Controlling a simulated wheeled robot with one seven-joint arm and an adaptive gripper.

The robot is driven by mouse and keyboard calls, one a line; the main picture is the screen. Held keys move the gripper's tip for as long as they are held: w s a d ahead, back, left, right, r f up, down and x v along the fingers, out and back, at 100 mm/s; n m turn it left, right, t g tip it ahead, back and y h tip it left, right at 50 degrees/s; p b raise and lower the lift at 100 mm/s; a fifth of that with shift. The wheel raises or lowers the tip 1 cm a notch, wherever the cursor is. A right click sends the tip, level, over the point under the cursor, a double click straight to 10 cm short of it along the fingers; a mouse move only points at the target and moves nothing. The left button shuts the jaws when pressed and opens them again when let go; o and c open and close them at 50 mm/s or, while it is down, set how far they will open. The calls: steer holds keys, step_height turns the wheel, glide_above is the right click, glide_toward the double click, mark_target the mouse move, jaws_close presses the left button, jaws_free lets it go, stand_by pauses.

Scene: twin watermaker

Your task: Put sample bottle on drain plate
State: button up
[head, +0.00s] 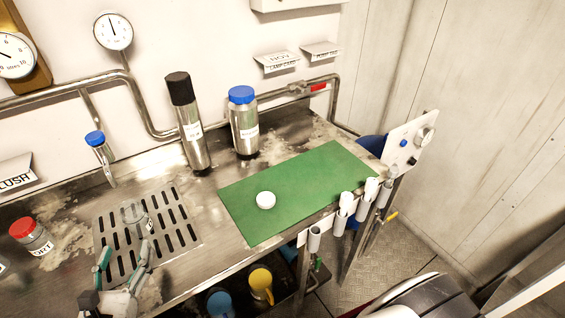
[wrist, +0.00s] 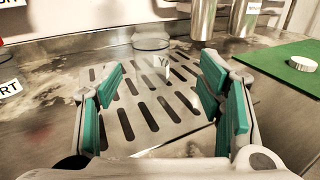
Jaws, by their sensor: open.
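A clear, see-through bottle, which looks like the sample bottle (head: 133,211), is at the slotted drain plate (head: 187,238), over its upper middle part. A small white label shows on it. In the wrist view the bottle (wrist: 151,42) shows faintly beyond the fingertips, at the far part of the drain plate (wrist: 130,128). Its outline is too faint to tell whether it stands quite upright. My gripper (head: 125,254) is open, with its green finger pads apart and nothing between them. In the wrist view my gripper (wrist: 162,88) is over the plate, short of the bottle.
A white cap (head: 265,200) lies on the green mat (head: 310,180). A black-topped flask (head: 191,130) and a blue-capped steel bottle (head: 243,125) stand behind. A red-capped jar (head: 30,235) is left of the plate. A blue-capped tap (head: 100,150) stands behind the plate.

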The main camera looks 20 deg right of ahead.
steer(key=w+d+r+m+g+h, duration=0.1)
steer(key=d+r+m+g+h, duration=0.1)
steer(key=d+r+m+g, duration=0.45)
steer(key=w+d+r+m+g+h, duration=0.15)
steer(key=d+m, duration=0.25)
steer(key=d, duration=0.6)
steer(key=d+r+m+g+h, duration=0.2)
steer(key=d+r+m+g, duration=0.25)
steer(key=d, duration=0.35)
steer(key=s+d+r+m+y, duration=1)
steer(key=s+d+r+m, duration=0.2)
steer(key=s+m, duration=0.4)
steer(key=shift+s+d+r+m, duration=0.4)
steer(key=shift+r+m, duration=0.2)
steer(key=shift+m, duration=0.4)
steer(key=shift+c, duration=0.6)
